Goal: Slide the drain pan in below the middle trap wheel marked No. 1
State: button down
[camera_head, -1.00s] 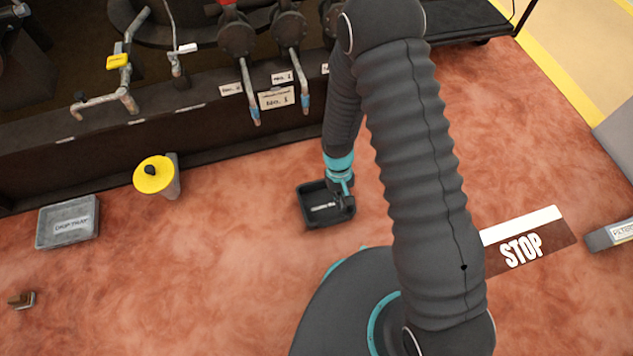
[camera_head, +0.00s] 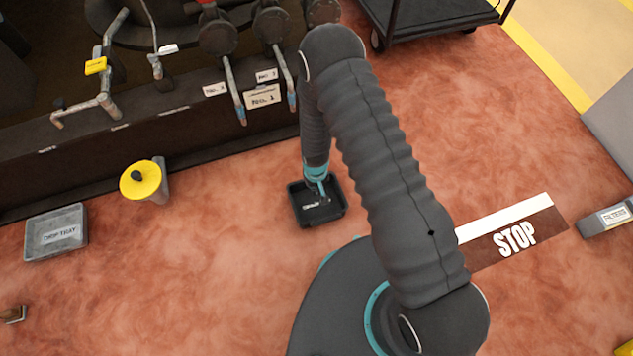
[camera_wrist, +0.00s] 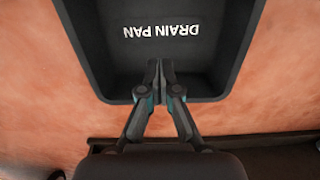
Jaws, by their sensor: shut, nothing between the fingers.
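The black drain pan (camera_head: 296,212), a shallow square tray, lies on the reddish floor in front of the machine's low wall. In the wrist view the drain pan (camera_wrist: 90,45) shows its white DRAIN PAN lettering upside down. My gripper (camera_head: 320,198) is at the pan in the head view. In the wrist view my gripper (camera_wrist: 160,68) has its fingertips together over the pan's inside, near one wall, with nothing between them. I cannot tell if they touch the pan. The No. 1 plate (camera_head: 262,97) hangs at the middle trap wheel (camera_head: 271,25), beside its downward pipe.
A dark cart (camera_head: 425,30) stands at the back right. A STOP floor marking (camera_head: 515,238) lies right of my base. Floor between pan and wall is clear.

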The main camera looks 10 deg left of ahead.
aim_at(316, 200)
notch_tip(316, 200, down, 3)
jog(key=shift+f, duration=0.2)
jog(key=shift+w+a, duration=0.3)
jog(key=shift+w, duration=0.2)
jog(key=shift+w+a, duration=0.25)
jog(key=shift+w, duration=0.2)
jog(key=shift+w+a, duration=0.45)
jog(key=shift+w, duration=0.3)
